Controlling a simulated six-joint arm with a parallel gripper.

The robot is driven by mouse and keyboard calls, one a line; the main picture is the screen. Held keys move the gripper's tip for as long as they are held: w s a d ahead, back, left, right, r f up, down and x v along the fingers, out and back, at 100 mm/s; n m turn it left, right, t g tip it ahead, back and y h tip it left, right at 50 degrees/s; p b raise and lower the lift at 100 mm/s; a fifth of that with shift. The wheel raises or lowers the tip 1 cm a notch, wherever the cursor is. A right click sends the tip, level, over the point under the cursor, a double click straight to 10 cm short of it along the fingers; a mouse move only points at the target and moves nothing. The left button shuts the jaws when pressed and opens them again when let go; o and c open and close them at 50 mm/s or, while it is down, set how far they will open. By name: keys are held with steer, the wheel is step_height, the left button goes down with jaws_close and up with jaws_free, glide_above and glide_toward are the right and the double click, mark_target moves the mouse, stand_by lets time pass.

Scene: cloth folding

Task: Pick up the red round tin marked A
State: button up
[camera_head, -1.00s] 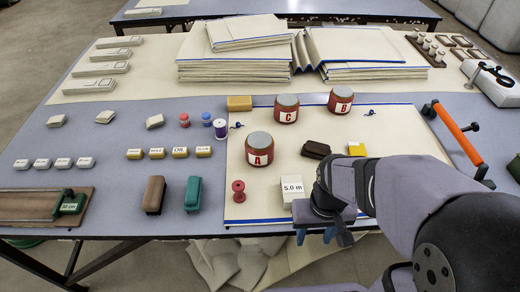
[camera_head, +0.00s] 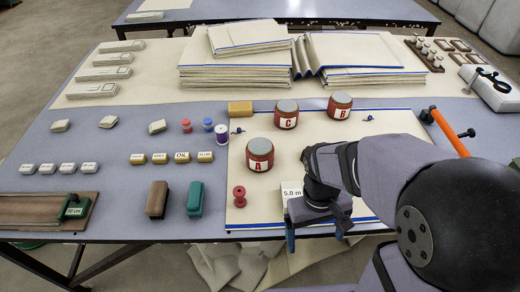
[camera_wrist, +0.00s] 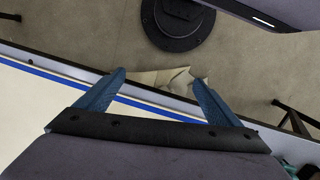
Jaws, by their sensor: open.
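The red round tin marked A (camera_head: 260,154) stands upright on the cream cloth (camera_head: 262,210) with blue edges, with a grey lid and a white label. Red tins marked C (camera_head: 286,114) and B (camera_head: 339,105) stand behind it. My gripper (camera_head: 318,240) is at the front edge of the table, in front and to the right of tin A, apart from it. In the wrist view my gripper (camera_wrist: 158,92) shows two blue fingers spread wide with nothing between them. The wrist view shows the table edge and floor, and no tin.
A white block marked 5.0 m (camera_head: 291,191) stands close beside my gripper. A red spool (camera_head: 239,196) stands in front of tin A. A yellow block (camera_head: 240,108) lies behind. Green (camera_head: 195,198) and brown (camera_head: 158,198) blocks stand left. An orange-handled bar (camera_head: 449,132) is at right.

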mark_target(260, 146)
steer(key=w+r+n+h+p, duration=0.1)
steer(key=w+r+n, duration=0.1)
steer(key=w+r+n+h+p, duration=0.1)
steer(key=w+r+n+p, duration=0.1)
steer(key=r, duration=0.1)
steer(key=shift+w+d+n+h, duration=0.1)
steer(key=shift+w+n+h, duration=0.1)
steer(key=shift+n+h, duration=0.15)
steer(key=w+a+r+n+t+h+p, duration=0.1)
steer(key=w+a+n+t+h+p, duration=0.1)
steer(key=w+n, duration=0.4)
steer(key=w+a+r+n+t+h+p, duration=0.2)
steer(key=w+a+n, duration=0.4)
steer(key=w, duration=0.3)
steer(key=w+a+r+n+t+h+p, duration=0.1)
steer(key=w+a+n+t+h+p, duration=0.2)
steer(key=w+a+n+t+p, duration=0.1)
steer(key=shift+w+r+n+t+h, duration=0.15)
steer(key=shift+w+n+t, duration=0.2)
steer(key=shift+w+n, duration=0.4)
steer(key=shift+w+r+n+t+h, duration=0.15)
steer(key=shift+w+n+t, duration=0.3)
steer(key=shift+w, duration=0.45)
steer(key=shift+d+f+p, duration=0.1)
steer(key=shift+f+p, duration=0.35)
steer(key=shift+f, duration=3.05)
steer(key=shift+p+x, duration=0.75)
steer(key=shift+x, duration=0.3)
steer(key=shift+w+d+f, duration=0.25)
steer(key=shift+w+d, duration=0.05)
